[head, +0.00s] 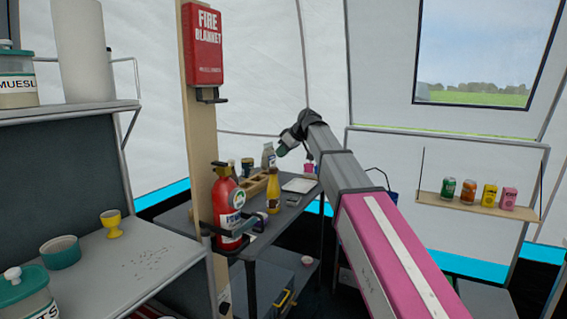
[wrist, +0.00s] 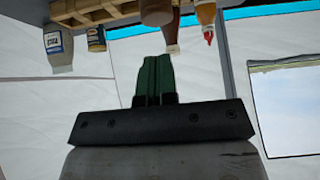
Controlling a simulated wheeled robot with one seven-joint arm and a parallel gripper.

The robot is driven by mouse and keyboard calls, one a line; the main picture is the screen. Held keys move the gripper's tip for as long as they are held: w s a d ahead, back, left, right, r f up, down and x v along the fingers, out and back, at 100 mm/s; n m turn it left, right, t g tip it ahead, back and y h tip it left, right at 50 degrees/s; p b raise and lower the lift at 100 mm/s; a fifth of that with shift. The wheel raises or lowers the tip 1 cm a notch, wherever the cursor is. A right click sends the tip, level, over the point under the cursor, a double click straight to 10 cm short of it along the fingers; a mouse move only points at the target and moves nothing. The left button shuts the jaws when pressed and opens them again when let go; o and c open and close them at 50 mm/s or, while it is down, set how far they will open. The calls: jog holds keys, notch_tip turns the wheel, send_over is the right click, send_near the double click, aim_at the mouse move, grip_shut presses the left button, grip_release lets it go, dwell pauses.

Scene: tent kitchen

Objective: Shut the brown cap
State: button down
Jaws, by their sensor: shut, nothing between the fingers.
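A yellow bottle (head: 273,192) stands upright on the dark table (head: 285,215), and its small top looks brownish (head: 273,171). I cannot tell whether this cap is open or shut. The wrist view shows things upside down, with a brown-red bottle (wrist: 172,32) and a yellow-orange bottle with a red tip (wrist: 206,15) at the top edge, both partly cut off. My gripper (head: 280,150) is raised above the back of the table. Its dark green fingers are together and empty in the wrist view (wrist: 154,62), apart from the bottles.
A wooden crate (head: 254,187) and a pale board (head: 299,185) lie on the table. A white-labelled bottle (wrist: 59,52) and a dark jar (wrist: 96,39) hang inverted in the wrist view. A fire extinguisher (head: 227,205) on a wooden post stands at the table's near left.

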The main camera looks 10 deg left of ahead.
jog(key=d+f+v, duration=0.1)
jog(key=v, duration=0.8)
jog(key=s+d+f+m+h, duration=0.1)
jog(key=s+d+f+m, duration=0.3)
jog(key=f, duration=0.6)
jog(key=d+f+m+h, duration=0.1)
jog(key=d+f+h, duration=0.1)
jog(key=d+f, duration=0.65)
jog(key=s+d+f+m+h, duration=0.1)
jog(key=s+d+f+m, duration=0.15)
jog(key=f, duration=0.95)
jog(key=s+d+f+m+g+h, duration=0.1)
jog(key=s+d+f+m, duration=0.1)
jog(key=s+d+f, duration=0.2)
jog(key=s+d+f+m+h, duration=0.1)
jog(key=s+d+f, duration=0.4)
jog(key=f, duration=0.6)
jog(key=s+d+f+m+g+h, duration=0.1)
jog(key=s+d+f+m, duration=0.2)
jog(key=s+f, duration=0.4)
jog(key=shift+s+d+f+m+g+h, duration=0.3)
jog(key=shift+s+d+f+m+h, duration=0.1)
jog(key=shift+s+d, duration=0.35)
jog(key=shift+a, duration=0.1)
